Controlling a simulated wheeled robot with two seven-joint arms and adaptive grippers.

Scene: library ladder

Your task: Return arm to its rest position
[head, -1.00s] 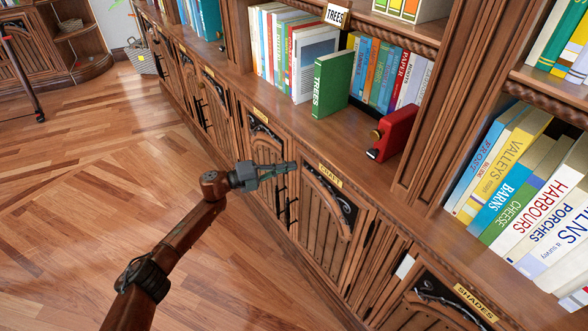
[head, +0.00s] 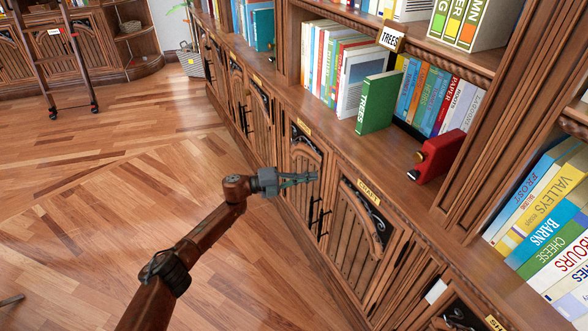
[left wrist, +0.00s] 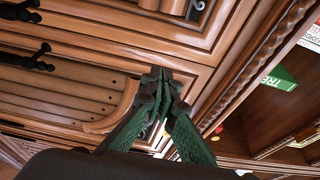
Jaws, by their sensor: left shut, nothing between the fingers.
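My left arm comes in from the lower left in the head view. Its gripper (head: 300,178) is shut and empty, held in front of the wooden cabinet doors, below the shelf ledge. In the left wrist view the two green fingers (left wrist: 162,80) meet at their tips, with cabinet panelling behind them. I cannot tell from these views how wide the gap to the doors is. My right gripper is not in view.
The cabinet doors (head: 355,245) carry dark handles that stick out. On the ledge above stand a green book (head: 377,103) and a red object (head: 437,156). A ladder (head: 62,55) stands far left. Open wooden floor (head: 110,170) lies left of my arm.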

